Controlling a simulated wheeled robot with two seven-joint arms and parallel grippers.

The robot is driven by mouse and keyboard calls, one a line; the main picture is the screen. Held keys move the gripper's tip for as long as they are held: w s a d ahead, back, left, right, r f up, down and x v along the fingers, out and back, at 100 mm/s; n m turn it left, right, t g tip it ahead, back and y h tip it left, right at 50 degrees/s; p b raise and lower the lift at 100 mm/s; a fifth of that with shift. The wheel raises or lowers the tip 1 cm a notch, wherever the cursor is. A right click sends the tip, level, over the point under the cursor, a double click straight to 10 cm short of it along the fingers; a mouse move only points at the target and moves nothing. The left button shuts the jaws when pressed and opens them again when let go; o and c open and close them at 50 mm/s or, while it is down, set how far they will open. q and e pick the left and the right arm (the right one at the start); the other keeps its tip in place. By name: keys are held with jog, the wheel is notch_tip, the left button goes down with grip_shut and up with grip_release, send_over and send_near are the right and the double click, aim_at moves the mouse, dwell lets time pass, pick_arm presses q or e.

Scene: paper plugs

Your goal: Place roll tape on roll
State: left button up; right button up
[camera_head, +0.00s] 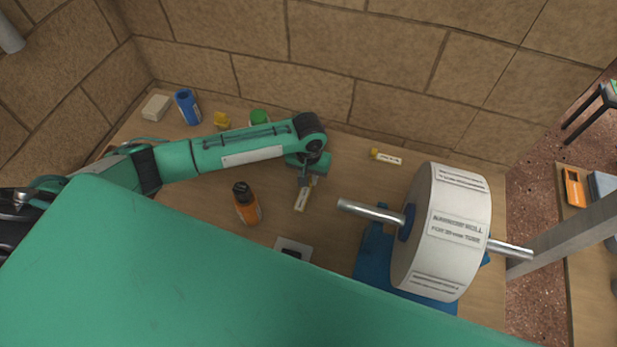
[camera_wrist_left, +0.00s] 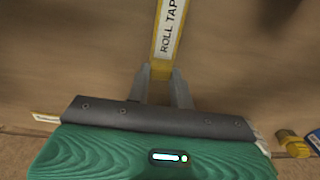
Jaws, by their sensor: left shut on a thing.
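A strip of roll tape (camera_wrist_left: 171,35), yellow with a white label reading "ROLL TAP", is held at its end between the fingertips of my left gripper (camera_wrist_left: 160,82). In the head view the tape (camera_head: 303,196) hangs below my left gripper (camera_head: 305,181) over the table's middle. The big white paper roll (camera_head: 455,225) sits on a metal rod in a blue stand (camera_head: 372,262) to the right, apart from the tape. A second yellow-and-white strip (camera_head: 387,157) lies on the table behind the roll. My right gripper is not in view.
An orange bottle (camera_head: 246,204) stands left of the tape, and a small white item (camera_head: 293,249) lies in front. A blue can (camera_head: 187,107), a yellow object (camera_head: 222,121) and a green-topped item (camera_head: 259,117) stand near the back wall. The rod's end (camera_head: 350,206) sticks out toward the tape.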

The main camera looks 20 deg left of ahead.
pick_arm(q)
jog(key=shift+f, duration=0.95)
jog(key=shift+f, duration=0.1)
jog(key=o, duration=0.9)
jog(key=shift+o, duration=0.2)
